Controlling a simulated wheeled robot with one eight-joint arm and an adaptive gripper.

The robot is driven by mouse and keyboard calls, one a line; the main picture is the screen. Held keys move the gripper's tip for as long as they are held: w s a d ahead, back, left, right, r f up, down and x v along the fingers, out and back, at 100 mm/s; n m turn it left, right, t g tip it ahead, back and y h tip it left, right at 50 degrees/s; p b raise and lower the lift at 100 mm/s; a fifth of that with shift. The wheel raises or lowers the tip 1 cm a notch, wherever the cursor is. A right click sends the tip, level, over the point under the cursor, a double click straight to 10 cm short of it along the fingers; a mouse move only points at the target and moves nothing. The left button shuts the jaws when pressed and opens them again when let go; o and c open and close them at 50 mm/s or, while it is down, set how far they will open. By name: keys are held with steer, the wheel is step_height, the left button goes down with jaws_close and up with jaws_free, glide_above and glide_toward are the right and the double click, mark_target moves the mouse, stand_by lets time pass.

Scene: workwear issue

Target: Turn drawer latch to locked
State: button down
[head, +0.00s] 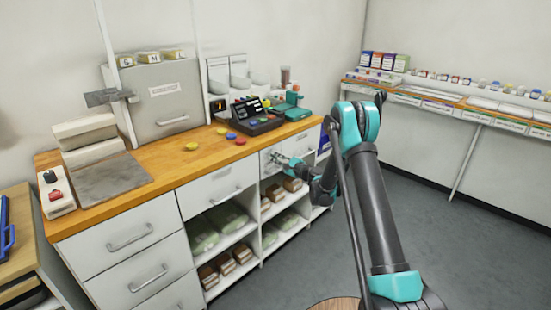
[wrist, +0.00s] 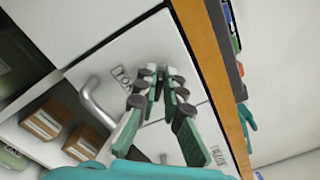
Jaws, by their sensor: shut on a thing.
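My gripper (head: 281,160) reaches the white drawer front (head: 222,187) row under the wooden counter, at the small drawer near its right end. In the wrist view my gripper (wrist: 159,82) has its fingertips close together against the white drawer front (wrist: 150,40). It is shut on the drawer latch, which the fingers hide, so its angle cannot be read. A printed label (wrist: 121,76) sits left of the fingertips and another label (wrist: 218,156) lies at lower right. A grey bar handle (wrist: 93,104) runs beside and behind the fingers.
The wooden counter (head: 165,163) carries a dark till-like device (head: 256,125), coloured discs and a grey cabinet (head: 160,105). Open shelves below hold green bundles (head: 205,235) and brown boxes (head: 225,263). The grey floor (head: 430,230) to the right is clear.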

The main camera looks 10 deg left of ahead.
steer(key=n, duration=0.4)
steer(key=shift+s+a+f+n, duration=0.1)
steer(key=shift+f+n, duration=0.1)
steer(key=shift+n, duration=0.1)
steer(key=shift+f+n, duration=0.2)
steer(key=shift+n, duration=1.6)
steer(key=c, duration=1.6)
jaws_free()
steer(key=shift+c, duration=0.2)
steer(key=v, duration=1.2)
steer(key=shift+s, duration=0.1)
